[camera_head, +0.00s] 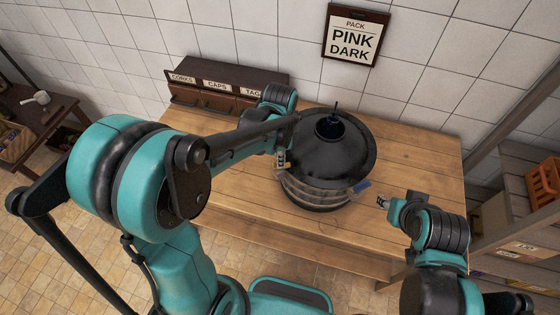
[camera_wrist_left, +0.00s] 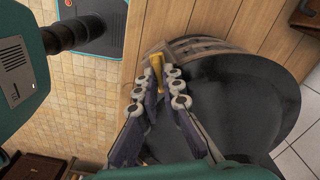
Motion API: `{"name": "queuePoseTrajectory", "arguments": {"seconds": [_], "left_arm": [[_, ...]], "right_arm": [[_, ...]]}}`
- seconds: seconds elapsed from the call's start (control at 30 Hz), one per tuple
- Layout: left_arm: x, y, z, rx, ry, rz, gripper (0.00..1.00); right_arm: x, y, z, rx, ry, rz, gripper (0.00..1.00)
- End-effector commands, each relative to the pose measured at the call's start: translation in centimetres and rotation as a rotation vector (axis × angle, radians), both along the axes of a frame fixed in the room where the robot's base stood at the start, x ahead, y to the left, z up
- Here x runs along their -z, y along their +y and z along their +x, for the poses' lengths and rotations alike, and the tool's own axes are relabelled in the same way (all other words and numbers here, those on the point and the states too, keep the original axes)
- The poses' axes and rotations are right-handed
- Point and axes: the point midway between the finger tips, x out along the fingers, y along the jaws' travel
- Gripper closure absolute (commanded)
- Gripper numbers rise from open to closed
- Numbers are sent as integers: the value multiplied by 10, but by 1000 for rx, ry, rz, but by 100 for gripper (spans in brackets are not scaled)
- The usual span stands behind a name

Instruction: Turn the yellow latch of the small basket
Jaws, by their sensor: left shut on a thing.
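A dark basket (camera_head: 310,193) with slatted sides and a wide black cone-shaped top stands on the wooden table. A dark bottle neck (camera_head: 329,124) rises from its centre. The basket's slatted side (camera_wrist_left: 200,47) also shows in the left wrist view. The yellow latch (camera_wrist_left: 155,66) sticks out at the basket's side. My left gripper (camera_head: 281,160) is at the basket's left side. In the left wrist view its fingertips (camera_wrist_left: 157,82) are shut on the yellow latch. My right gripper (camera_head: 383,201) is apart from the basket, to its right; its finger opening is too small to judge.
A blue tab (camera_head: 361,186) sticks out at the basket's right side. A brown drawer box (camera_head: 230,75) labelled corks, caps and tags stands at the back left. A sign (camera_head: 355,35) reading "Pack pink dark" hangs on the tiled wall. The table's right part (camera_head: 420,155) is clear.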

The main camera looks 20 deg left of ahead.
Motion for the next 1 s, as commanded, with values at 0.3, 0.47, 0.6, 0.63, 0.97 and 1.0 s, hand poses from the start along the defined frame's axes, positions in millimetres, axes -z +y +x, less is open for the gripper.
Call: {"name": "queuePoseTrajectory", "arguments": {"seconds": [0.3,0.47,0.6,0.63,0.97,1.0], "left_arm": [[0,1,2,-242,-1,1,100],[0,2,2,-323,-1,1,100],[0,2,2,-368,-1,1,100],[0,2,2,-376,-1,1,100],[-1,2,3,-403,-1,1,100],[-1,2,3,-403,-1,1,100]], "right_arm": [[9,0,0,0,0,0,60],[11,0,0,0,0,0,60],[12,0,0,0,0,0,60],[12,0,0,0,0,0,60],[13,0,0,0,0,0,60],[13,0,0,0,0,0,60]]}}
